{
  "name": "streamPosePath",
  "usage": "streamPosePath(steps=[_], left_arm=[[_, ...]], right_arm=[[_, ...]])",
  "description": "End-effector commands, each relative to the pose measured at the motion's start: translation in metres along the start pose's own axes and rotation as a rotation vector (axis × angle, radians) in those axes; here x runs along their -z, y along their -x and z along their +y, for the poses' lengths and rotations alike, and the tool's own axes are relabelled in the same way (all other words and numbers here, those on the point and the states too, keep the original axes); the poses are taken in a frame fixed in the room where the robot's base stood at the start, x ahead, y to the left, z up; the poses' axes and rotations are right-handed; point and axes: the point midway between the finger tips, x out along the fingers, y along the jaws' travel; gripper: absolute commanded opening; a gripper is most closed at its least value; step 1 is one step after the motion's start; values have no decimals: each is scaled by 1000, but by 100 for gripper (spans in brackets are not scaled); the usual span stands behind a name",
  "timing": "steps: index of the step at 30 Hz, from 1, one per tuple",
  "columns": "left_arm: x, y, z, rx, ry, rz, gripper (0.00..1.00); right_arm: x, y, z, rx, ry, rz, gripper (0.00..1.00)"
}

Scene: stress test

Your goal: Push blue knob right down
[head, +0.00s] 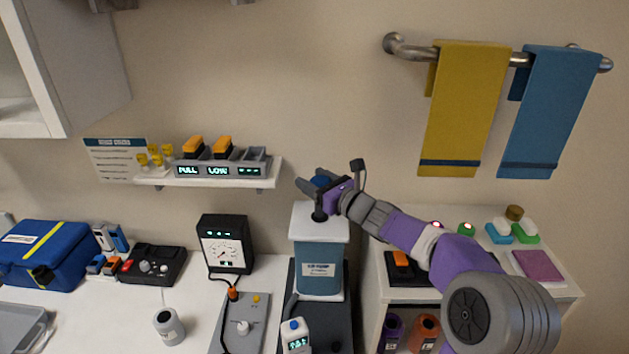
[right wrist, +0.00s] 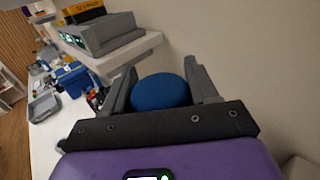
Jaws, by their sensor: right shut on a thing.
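The blue knob (head: 320,181) sits on a black stem on top of a blue-grey container with a white lid (head: 319,270). My right gripper (head: 318,184) is at the knob, with its fingers on either side of it. In the right wrist view the blue knob (right wrist: 161,92) shows between the two grey fingers (right wrist: 163,85), and the gripper is shut on it. The stem is visible between the knob and the lid. My left gripper is not in view.
A wall shelf (head: 210,181) with a charger stands left of the gripper. A dial meter (head: 225,244) and blue bag (head: 45,254) are on the white counter. A white cabinet top (head: 480,285) with small items lies right, under my right arm. Towels (head: 463,110) hang above.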

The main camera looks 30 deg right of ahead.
Motion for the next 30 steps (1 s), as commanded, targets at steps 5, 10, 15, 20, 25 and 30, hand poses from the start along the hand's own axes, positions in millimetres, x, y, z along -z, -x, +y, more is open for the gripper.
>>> streamPosePath(steps=[5,10,15,20,25,30], left_arm=[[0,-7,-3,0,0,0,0],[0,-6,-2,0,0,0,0],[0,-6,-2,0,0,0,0],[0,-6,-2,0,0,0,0],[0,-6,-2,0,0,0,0],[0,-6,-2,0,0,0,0]], right_arm=[[9,0,0,0,0,3,4],[7,0,0,1,0,3,4],[7,0,0,1,0,2,75],[7,0,0,1,0,1,79],[6,2,0,1,0,1,79],[6,22,-1,5,0,1,79]])
